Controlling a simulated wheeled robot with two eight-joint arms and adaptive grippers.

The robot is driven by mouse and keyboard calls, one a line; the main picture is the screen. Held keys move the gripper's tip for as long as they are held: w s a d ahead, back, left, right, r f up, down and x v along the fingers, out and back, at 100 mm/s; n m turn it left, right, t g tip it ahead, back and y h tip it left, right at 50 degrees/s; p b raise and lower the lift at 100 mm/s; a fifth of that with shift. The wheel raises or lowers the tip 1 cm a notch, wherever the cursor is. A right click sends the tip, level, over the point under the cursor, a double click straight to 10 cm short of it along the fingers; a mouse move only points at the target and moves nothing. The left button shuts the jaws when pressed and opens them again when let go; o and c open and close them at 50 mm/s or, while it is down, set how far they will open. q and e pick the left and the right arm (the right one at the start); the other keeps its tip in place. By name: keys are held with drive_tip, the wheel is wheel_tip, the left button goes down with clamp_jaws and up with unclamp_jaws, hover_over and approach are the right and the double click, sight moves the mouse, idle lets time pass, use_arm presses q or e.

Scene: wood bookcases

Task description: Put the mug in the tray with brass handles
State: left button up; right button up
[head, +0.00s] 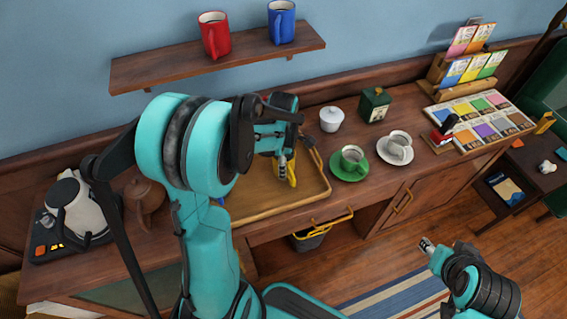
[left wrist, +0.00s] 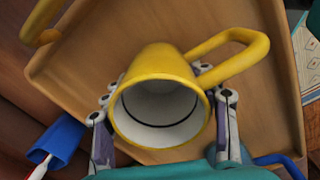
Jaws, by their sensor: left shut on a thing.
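A yellow mug (head: 291,172) is in my left gripper (head: 283,160), over the wooden tray (head: 262,209) on the sideboard. In the left wrist view the mug (left wrist: 158,62) has its white inside facing the camera and its handle to the upper right. The fingers of my left gripper (left wrist: 160,112) are shut on it from both sides. The tray floor (left wrist: 110,42) lies behind it; I cannot tell whether the mug touches it. A brass-coloured handle (left wrist: 42,22) shows at the tray's edge. My right gripper (head: 427,244) hangs empty over the floor; its finger gap is unclear.
A green cup on a saucer (head: 349,172), a white cup (head: 397,148), a lidded white pot (head: 331,119) and a green box (head: 374,104) stand right of the tray. A kettle (head: 78,212) and brown teapot (head: 146,195) stand left. Red (head: 214,36) and blue (head: 281,22) mugs sit on the shelf.

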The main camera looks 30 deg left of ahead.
use_arm(q)
drive_tip(key=o, duration=1.4)
drive_tip(key=shift+r+p, duration=0.35)
wheel_tip(320, 180, up, 11)
drive_tip(key=p, duration=0.4)
drive_tip(key=s+d+r+m+t, duration=0.2)
drive_tip(key=s+d+m, duration=0.3)
drive_tip(key=m, duration=0.6)
drive_tip(key=s+d+r+m+t, duration=0.3)
drive_tip(key=s+d+m+t, duration=0.2)
drive_tip(key=m, duration=0.7)
drive_tip(key=shift+s+d+r, duration=0.15)
drive_tip(key=shift+s, duration=0.6)
